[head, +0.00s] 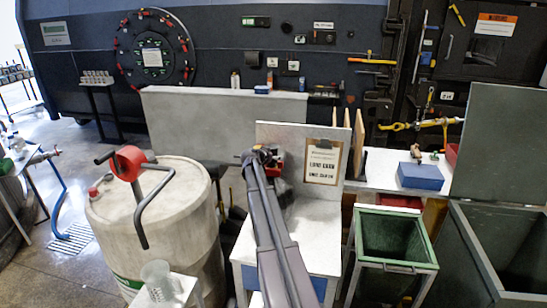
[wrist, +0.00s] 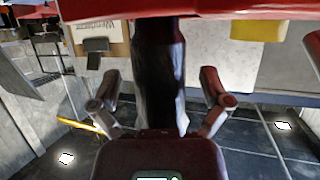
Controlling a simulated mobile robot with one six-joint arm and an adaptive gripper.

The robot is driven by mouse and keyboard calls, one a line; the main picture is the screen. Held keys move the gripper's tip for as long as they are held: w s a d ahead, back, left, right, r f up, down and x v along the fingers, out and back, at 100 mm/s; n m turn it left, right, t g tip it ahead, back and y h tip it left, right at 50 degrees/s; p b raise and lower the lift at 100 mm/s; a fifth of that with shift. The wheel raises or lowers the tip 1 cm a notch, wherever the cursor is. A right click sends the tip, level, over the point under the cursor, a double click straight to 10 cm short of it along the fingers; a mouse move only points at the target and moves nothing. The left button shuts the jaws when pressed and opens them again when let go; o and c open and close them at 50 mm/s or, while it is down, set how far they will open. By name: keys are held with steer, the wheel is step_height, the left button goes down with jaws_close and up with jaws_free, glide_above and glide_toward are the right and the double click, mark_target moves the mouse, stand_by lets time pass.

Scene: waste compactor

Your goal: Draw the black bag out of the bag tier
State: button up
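My gripper (wrist: 160,85) is open in the wrist view, with one finger on each side of a dark, upright, slightly wrinkled shape that looks like the black bag (wrist: 160,60). A gap shows between each finger and the bag, so neither finger touches it. The bag's top meets a red edge (wrist: 210,9) across the top of the view, perhaps part of the bag tier; I cannot tell. The bag's lower end is hidden behind the gripper's body. In the head view my gripper (head: 262,155) is small and partly hidden by my arm, near a red part beside a grey panel.
A clipboard sign (head: 323,162) stands right of my arm on a white-topped bench (head: 315,235). A large drum (head: 160,230) with a red-hubbed crank stands left. A green bin (head: 390,238) and a grey bin (head: 500,250) stand right. A blue box (head: 420,176) sits on the bench behind.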

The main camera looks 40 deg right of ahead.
jaws_close()
steer(key=shift+r+p, duration=0.25)
steer(key=shift+p, duration=0.05)
stand_by(0.5)
steer(key=shift+s+d, duration=0.1)
steer(key=shift+s, duration=0.05)
stand_by(0.3)
steer(key=s+d, duration=0.8)
steer(key=s, duration=0.1)
steer(key=shift+s+d, duration=0.15)
steer(key=shift+s, duration=0.1)
stand_by(2.3)
steer(key=shift+f+b, duration=0.25)
steer(key=shift+b, duration=0.05)
stand_by(1.0)
steer(key=shift+o, duration=0.8)
jaws_free()
